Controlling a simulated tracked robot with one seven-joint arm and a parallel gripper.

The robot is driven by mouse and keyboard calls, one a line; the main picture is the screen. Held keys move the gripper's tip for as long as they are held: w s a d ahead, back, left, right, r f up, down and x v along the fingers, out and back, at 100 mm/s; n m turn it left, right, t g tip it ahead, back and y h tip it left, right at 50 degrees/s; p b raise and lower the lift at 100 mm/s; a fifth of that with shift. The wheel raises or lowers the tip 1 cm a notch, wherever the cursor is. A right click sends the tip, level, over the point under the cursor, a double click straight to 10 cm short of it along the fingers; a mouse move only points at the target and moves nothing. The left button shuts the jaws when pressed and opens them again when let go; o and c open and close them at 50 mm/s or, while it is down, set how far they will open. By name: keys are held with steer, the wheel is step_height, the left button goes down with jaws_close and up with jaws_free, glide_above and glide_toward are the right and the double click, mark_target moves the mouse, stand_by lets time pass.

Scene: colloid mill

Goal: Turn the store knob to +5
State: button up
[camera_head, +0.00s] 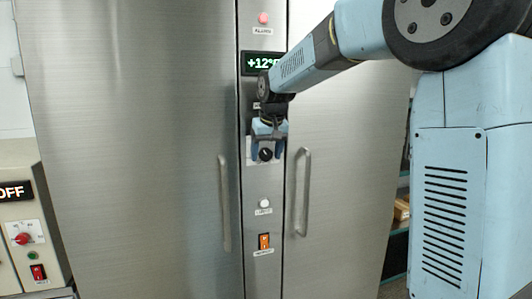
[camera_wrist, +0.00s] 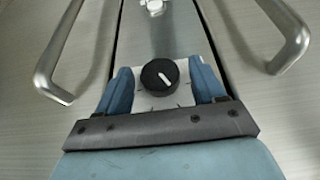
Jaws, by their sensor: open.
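The store knob (camera_wrist: 159,77) is a round black dial with a white pointer line, set on a white marked plate (camera_wrist: 184,97). In the wrist view its pointer slants from upper left to lower right. In the head view the knob (camera_head: 265,155) shows just below my gripper (camera_head: 268,150). My gripper is open, with one blue finger on each side of the knob in the wrist view (camera_wrist: 160,88). I cannot tell whether the fingers touch it.
Two steel doors with handles (camera_head: 224,203) (camera_head: 302,192) flank the narrow control strip. A pink alarm lamp (camera_head: 263,18) is at its top. A white button (camera_head: 264,203) and an orange switch (camera_head: 264,241) sit below the knob. A control box (camera_head: 24,228) reading OFF stands at left.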

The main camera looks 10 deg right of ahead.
steer(key=shift+c, duration=0.3)
steer(key=c, duration=1)
steer(key=shift+o, duration=0.2)
steer(key=y, duration=0.3)
steer(key=m+y, duration=0.1)
steer(key=y, duration=0.1)
steer(key=shift+w+d+f+g, duration=0.1)
steer(key=shift+d+g, duration=0.3)
steer(key=y, duration=0.3)
steer(key=shift+d+f+m, duration=0.15)
steer(key=shift+m, duration=0.25)
steer(key=shift+f+m+g+y, duration=0.15)
steer(key=shift+m+g+y, duration=0.2)
steer(key=shift+y, duration=1.05)
steer(key=shift+d, duration=0.1)
steer(key=o, duration=1)
